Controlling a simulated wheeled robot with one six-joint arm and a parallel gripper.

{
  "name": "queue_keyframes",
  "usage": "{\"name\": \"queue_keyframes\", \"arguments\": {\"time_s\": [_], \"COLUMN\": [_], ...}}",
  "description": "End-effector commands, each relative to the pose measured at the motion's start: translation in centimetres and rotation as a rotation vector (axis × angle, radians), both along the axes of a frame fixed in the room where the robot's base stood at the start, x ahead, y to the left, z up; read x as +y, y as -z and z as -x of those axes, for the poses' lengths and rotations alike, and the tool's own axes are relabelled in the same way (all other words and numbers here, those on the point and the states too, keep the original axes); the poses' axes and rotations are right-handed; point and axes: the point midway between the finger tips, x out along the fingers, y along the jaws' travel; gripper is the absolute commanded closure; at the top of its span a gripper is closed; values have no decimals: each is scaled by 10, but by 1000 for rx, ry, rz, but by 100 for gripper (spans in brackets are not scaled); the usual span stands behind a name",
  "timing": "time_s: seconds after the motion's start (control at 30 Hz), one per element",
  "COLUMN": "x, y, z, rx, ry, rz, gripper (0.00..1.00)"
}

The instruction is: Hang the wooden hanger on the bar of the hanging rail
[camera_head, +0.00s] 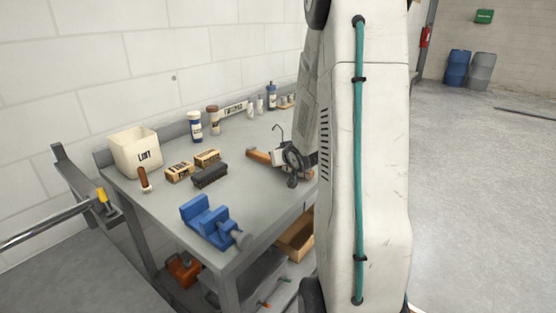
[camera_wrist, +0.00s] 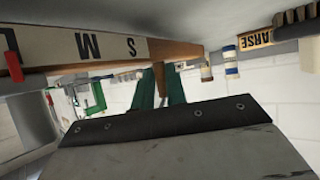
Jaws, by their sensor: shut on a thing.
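The wooden hanger (camera_head: 259,157) is a brown bar low over the workbench, with a thin dark hook rising above it. In the head view my gripper (camera_head: 292,158) is at its right side. In the wrist view the green fingers of my gripper (camera_wrist: 160,88) are closed around a narrow brown wooden part, which appears to be the hanger. A wooden strip with a white lettered face (camera_wrist: 120,48) crosses just beyond the fingertips; I cannot tell for sure whether it belongs to the hanger. The bar (camera_head: 45,226) of the hanging rail runs at the far left, with a yellow mark.
The grey workbench (camera_head: 150,213) carries a white bin (camera_head: 135,151), a blue vise (camera_head: 210,222), labelled blocks (camera_head: 180,172), a dark brush (camera_head: 210,175) and several bottles at the back. My arm hides the bench's right end. Open floor (camera_head: 480,170) lies to the right.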

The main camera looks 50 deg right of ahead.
Motion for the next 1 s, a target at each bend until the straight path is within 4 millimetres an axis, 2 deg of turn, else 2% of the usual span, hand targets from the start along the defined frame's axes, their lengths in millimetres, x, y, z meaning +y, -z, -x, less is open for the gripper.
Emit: {"name": "queue_keyframes", "arguments": {"time_s": [0.13,0.47,0.5,0.57,0.83,1.0], "x": [-19,-16,-15,-15,-15,-11], "y": [10,12,12,12,11,2], "z": [11,9,9,8,8,12], "rx": [-2,-3,-3,-3,-3,-4], "ry": [30,25,24,24,22,24], "rz": [2,2,3,3,3,5], "gripper": [100,100,78,64,64,64]}}
